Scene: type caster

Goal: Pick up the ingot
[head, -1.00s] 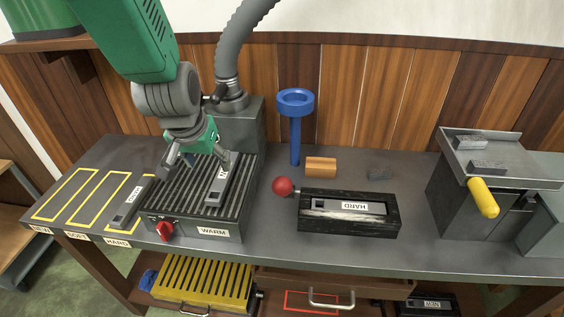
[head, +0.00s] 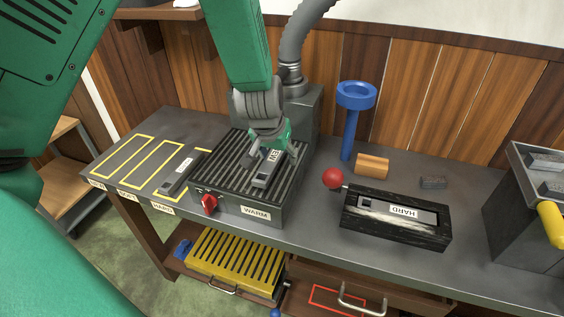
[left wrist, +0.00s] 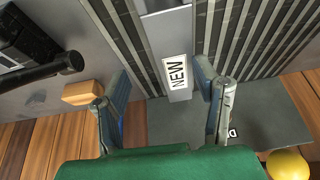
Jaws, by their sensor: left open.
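No part carries the name ingot, so I cannot tell for sure which one it is. A grey bar labelled NEW (head: 263,175) lies on the ribbed warmer (head: 231,164). My left gripper (head: 272,152) is open just above its labelled end. In the left wrist view, the bar (left wrist: 178,75) shows between my two spread fingers (left wrist: 165,98), with a gap on either side. Contact is not visible. A small dark grey block (head: 433,182) lies on the bench at the right, and grey blocks (head: 545,160) lie in the tray at the far right. My right gripper is not in view.
Another grey bar (head: 181,173) lies left of the warmer, near yellow outlined slots (head: 122,158). To the right are a black mould labelled HARD (head: 396,216), a red ball knob (head: 333,178), an orange block (head: 372,166) and a blue post (head: 350,130). A grey hose rises behind.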

